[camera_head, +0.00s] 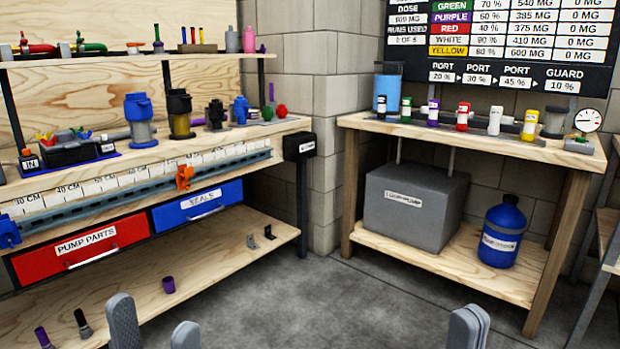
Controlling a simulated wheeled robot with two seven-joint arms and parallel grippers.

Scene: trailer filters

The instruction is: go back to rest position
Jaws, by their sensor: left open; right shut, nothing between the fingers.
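My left gripper (155,335) is at the bottom left of the head view, in front of the left workbench's lower shelf. Its two grey fingers stand apart with nothing between them. My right gripper (467,328) is at the bottom, right of the middle, over the grey floor. Its fingers are pressed together and hold nothing. Both grippers are cut off by the lower edge of the picture, and the rest of the arms is hidden. Neither gripper is seen touching anything.
The left workbench (225,272) has red (80,248) and blue (197,207) drawers, and small parts on its lower shelf. The right table (480,138) carries a row of filters, with a grey box (415,207) and blue jug (503,232) below. Floor (345,300) between them is clear.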

